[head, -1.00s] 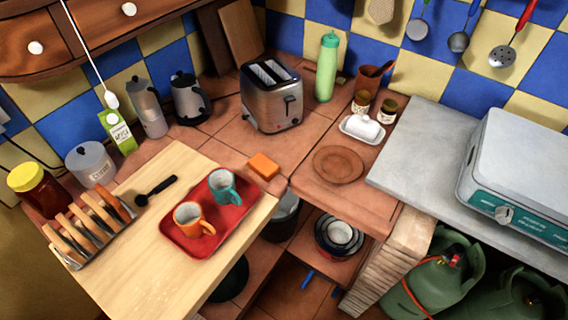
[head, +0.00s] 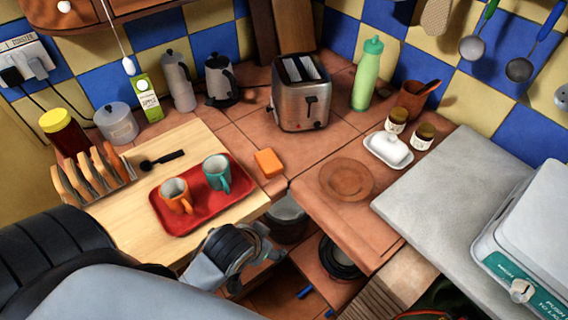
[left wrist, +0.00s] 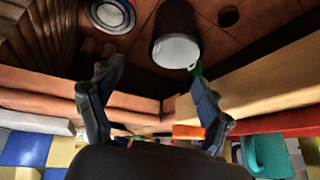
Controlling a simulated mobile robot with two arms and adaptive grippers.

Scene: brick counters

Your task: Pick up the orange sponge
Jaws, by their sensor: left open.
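The orange sponge (head: 268,162) lies on the tiled counter, just right of the red tray (head: 172,226) on the wooden board. An orange patch that looks like the sponge (left wrist: 188,131) shows low in the left wrist view, partly behind the right finger. My left gripper (head: 262,258) is in front of the sponge in the head view, near the board's front corner and apart from the sponge. In the left wrist view its two fingers (left wrist: 156,75) are spread with nothing between them. My right gripper is in neither view.
An orange mug (head: 175,195) and a teal mug (head: 216,173) stand on the tray near the sponge. A toaster (head: 302,92) stands behind, a brown plate (head: 347,179) to the right. A bin (left wrist: 176,40) sits below the counter gap.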

